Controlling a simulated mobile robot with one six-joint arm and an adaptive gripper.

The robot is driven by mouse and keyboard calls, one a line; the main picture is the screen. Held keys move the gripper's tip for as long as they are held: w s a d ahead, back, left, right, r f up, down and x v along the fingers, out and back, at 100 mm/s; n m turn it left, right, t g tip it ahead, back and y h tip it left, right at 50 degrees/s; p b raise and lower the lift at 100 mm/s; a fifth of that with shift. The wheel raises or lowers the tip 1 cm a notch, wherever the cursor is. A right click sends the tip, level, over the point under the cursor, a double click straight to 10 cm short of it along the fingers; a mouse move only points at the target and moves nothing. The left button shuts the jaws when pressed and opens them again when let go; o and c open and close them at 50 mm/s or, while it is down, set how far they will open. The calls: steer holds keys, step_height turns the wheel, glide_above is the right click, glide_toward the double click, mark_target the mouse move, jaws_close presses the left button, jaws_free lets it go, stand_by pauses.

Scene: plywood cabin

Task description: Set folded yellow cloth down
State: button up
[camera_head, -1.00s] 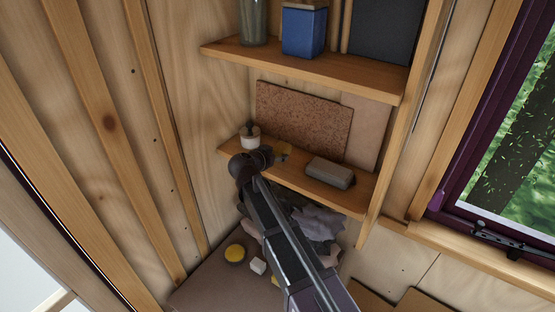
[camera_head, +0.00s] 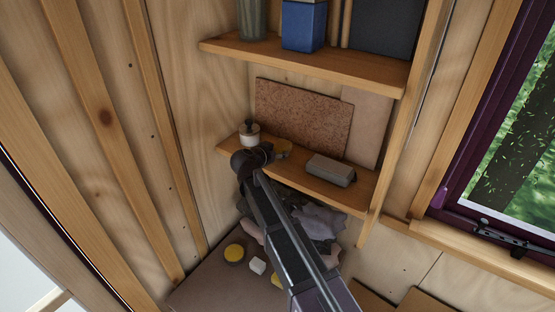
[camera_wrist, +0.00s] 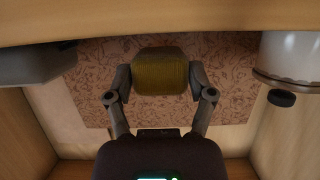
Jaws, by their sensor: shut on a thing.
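The folded yellow cloth (camera_wrist: 161,72) is a small thick pad between the two fingers of my gripper (camera_wrist: 160,80) in the wrist view. My gripper is shut on it, with a finger against each side. In the head view a bit of the yellow cloth (camera_head: 283,149) shows just past my wrist, over the lower wooden shelf (camera_head: 320,186). My wrist hides most of my gripper there. I cannot tell whether the cloth touches the shelf.
A white lidded jar (camera_head: 249,135) stands left of my wrist, and a grey block (camera_head: 330,170) lies to the right on the same shelf. A cork board (camera_head: 305,115) leans behind. An upper shelf (camera_head: 310,66) with a blue box (camera_head: 303,27) is above.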

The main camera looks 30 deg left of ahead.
steer(key=shift+f+b, duration=0.5)
steer(key=shift+f, duration=0.35)
steer(key=shift+f, duration=0.15)
steer(key=o, duration=0.9)
steer(key=shift+c, duration=0.2)
steer(key=shift+r, duration=0.3)
steer(key=p+v, duration=0.4)
steer(key=v, duration=0.8)
steer(key=shift+p, duration=0.3)
steer(key=shift+s+f, duration=0.1)
steer(key=shift+f, duration=0.05)
